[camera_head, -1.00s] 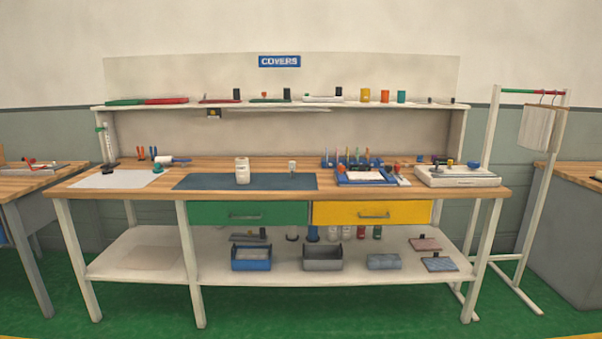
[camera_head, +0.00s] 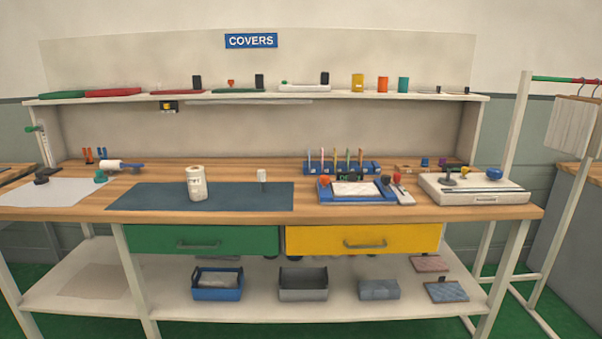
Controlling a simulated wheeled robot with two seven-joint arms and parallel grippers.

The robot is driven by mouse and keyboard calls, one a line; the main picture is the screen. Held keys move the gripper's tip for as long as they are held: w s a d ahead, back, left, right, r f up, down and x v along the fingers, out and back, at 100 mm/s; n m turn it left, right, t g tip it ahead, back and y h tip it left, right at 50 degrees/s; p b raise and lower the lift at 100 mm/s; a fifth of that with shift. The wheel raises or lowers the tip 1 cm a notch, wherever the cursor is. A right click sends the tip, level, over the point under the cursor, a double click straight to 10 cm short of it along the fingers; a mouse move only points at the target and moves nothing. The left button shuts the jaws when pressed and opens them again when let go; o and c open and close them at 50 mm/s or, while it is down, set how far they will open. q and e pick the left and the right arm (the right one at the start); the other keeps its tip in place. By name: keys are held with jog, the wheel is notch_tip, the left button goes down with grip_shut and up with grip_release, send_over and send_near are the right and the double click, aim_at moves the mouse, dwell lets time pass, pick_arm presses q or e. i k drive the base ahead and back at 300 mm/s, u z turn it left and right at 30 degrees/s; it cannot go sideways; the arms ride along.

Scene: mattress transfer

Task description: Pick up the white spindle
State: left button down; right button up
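Neither of my grippers is in view.
A blue tray (camera_head: 325,194) with colored knobs and a rack of pens (camera_head: 342,167) are right of the mat. A white box device (camera_head: 474,190) sits at the bench's right end. A shelf (camera_head: 260,97) runs above the back. Mat space around the white piece is clear.

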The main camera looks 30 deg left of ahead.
aim_at(261, 176)
jog(key=u, duration=0.55)
jog(key=i, duration=1)
jog(key=u, duration=1)
